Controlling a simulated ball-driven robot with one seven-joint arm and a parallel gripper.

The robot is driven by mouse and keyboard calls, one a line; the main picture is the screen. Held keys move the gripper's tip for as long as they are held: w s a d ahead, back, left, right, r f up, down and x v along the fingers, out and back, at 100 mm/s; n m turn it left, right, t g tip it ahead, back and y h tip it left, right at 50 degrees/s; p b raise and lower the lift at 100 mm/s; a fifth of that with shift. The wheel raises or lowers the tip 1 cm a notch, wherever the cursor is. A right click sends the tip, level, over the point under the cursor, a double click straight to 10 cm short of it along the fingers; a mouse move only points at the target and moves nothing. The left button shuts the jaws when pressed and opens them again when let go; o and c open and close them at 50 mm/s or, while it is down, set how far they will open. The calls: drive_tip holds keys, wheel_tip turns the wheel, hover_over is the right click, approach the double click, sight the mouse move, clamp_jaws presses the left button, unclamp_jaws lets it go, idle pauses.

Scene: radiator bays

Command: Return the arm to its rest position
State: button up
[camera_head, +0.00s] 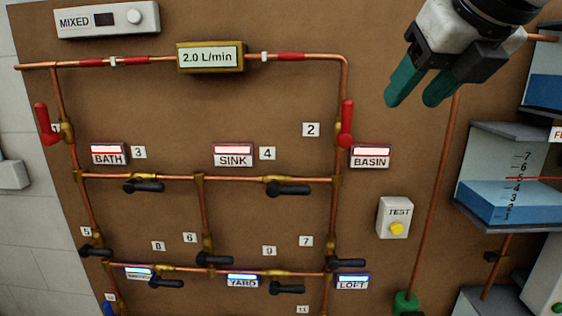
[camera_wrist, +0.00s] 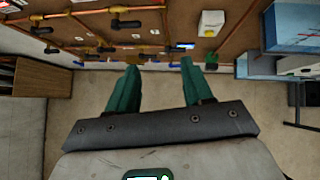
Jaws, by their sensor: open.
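My gripper (camera_head: 420,88) is at the upper right of the head view, in front of the brown panel. Its two green fingers are apart with nothing between them. In the wrist view my gripper (camera_wrist: 158,80) points toward the lower part of the panel and the floor, and its fingers are spread and empty. No held object shows. The rest of my arm is mostly out of view.
The panel (camera_head: 270,115) carries copper pipes, red valve levers (camera_head: 346,122), several black levers, a flow meter (camera_head: 210,57) and a TEST button box (camera_head: 395,217). A blue-filled tank (camera_head: 510,200) stands at right. Floor (camera_wrist: 90,115) is clear below.

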drive_tip(key=w+f+m+y, duration=0.2)
drive_tip(key=f+m, duration=0.5)
drive_tip(key=f, duration=0.3)
drive_tip(key=w+f+m+y, duration=0.2)
drive_tip(key=f+m, duration=0.4)
drive_tip(key=f, duration=0.4)
drive_tip(key=s+d+f+m+g, duration=0.1)
drive_tip(key=s+f+m, duration=0.3)
drive_tip(key=f, duration=0.6)
drive_tip(key=s+f+m+g, duration=0.1)
drive_tip(key=s+f+m, duration=0.1)
drive_tip(key=f+m, duration=0.6)
drive_tip(key=s+d+f+m+g+h, duration=0.25)
drive_tip(key=s+f+m, duration=0.45)
drive_tip(key=s+f, duration=0.7)
drive_tip(key=s+d+f+m+g+h, duration=0.1)
drive_tip(key=s+d+f+m, duration=0.2)
drive_tip(key=s+f, duration=0.2)
drive_tip(key=s+d+f+m+g+h, duration=0.2)
drive_tip(key=s+f, duration=0.4)
drive_tip(key=s, duration=0.5)
drive_tip(key=shift+d+m, duration=0.75)
drive_tip(key=shift+m, duration=0.05)
